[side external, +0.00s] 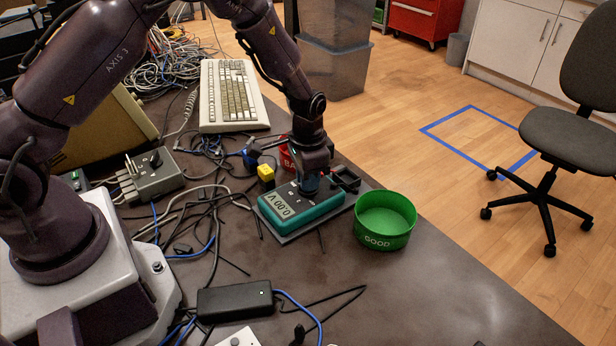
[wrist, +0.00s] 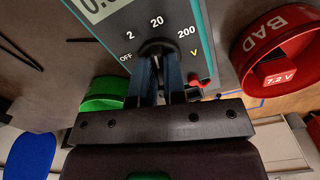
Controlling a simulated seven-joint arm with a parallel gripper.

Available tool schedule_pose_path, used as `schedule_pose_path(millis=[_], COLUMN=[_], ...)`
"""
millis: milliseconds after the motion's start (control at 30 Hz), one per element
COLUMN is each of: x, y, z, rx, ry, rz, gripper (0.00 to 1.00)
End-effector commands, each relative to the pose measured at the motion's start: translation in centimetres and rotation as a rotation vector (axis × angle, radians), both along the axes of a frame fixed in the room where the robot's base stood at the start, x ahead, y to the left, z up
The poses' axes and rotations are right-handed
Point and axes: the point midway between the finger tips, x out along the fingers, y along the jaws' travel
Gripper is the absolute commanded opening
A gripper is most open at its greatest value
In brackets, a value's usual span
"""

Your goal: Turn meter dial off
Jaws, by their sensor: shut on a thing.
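The teal meter (side external: 300,209) lies on a grey pad on the table, its display lit and reading 0.00 V in the side external view. In the wrist view the grey meter face (wrist: 184,12) shows the marks OFF, 2, 20, 200 and V around the black dial (wrist: 156,47). My gripper (side external: 307,186) points down onto the meter from above. In the wrist view my gripper (wrist: 158,68) has its two fingers closed on the dial knob. The fingers hide most of the knob, and I cannot tell which mark it points to.
A green GOOD bin (side external: 385,221) stands right of the meter. A red BAD bin (wrist: 283,48) is behind it, with a 7.2 V item inside. A yellow cube (side external: 266,173), loose cables, a keyboard (side external: 232,95) and a black adapter (side external: 235,299) lie around. The front right table is clear.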

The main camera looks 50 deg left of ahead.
Motion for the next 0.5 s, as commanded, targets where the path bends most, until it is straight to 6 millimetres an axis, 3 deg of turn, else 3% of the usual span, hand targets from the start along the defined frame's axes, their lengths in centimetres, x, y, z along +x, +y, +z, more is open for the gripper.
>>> schedule_pose_path(millis=[500], x=[-0.03], y=[-0.01], z=[0.04], rx=[0.000], ry=[0.002], rz=[0.467], gripper=[0.00])
